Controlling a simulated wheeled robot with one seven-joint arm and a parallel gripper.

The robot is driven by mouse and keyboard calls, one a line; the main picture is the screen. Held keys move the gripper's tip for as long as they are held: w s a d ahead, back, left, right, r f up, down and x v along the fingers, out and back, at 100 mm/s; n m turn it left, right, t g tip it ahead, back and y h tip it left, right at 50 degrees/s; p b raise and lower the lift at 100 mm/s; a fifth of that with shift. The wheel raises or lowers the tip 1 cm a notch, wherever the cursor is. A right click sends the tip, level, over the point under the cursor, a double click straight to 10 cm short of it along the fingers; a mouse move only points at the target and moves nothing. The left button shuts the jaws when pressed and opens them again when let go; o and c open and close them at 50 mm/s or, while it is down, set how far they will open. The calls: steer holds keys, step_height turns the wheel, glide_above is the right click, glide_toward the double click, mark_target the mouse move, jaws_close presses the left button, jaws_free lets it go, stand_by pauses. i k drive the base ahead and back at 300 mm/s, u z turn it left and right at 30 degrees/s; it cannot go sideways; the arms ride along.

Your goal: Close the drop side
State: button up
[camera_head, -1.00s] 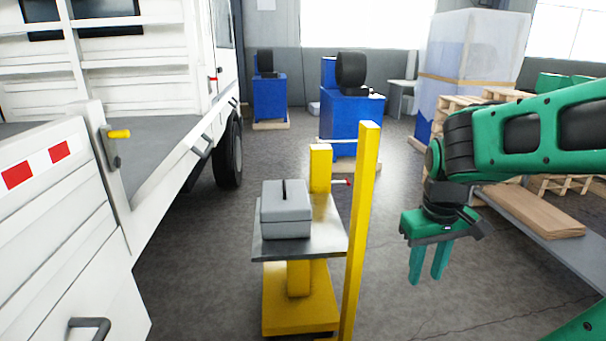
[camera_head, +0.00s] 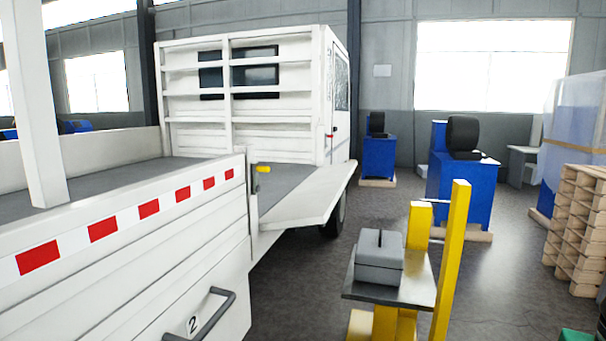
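A white flatbed truck (camera_head: 245,62) stands at the left. Its near side panel (camera_head: 120,255), with red and white stripes, a grey handle (camera_head: 212,312) and the number 2, stands upright. Beyond the corner post, the farther drop side (camera_head: 312,198) is folded down and juts outward beside the grey bed, roughly level or slightly tilted. A latch with a yellow grip (camera_head: 263,169) sits on the post between the two panels. My gripper is out of view; only a bit of green, probably my arm, shows at the bottom right corner.
A yellow stand (camera_head: 450,265) with a metal shelf carries a grey box (camera_head: 380,258), right of the lowered panel. Blue machines (camera_head: 465,195) stand behind it. Wooden pallets (camera_head: 578,225) are stacked at the right. Open floor lies between the stand and the pallets.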

mark_target(312, 202)
steer(key=z, duration=0.4)
steer(key=i, duration=1.2)
steer(key=u, duration=0.5)
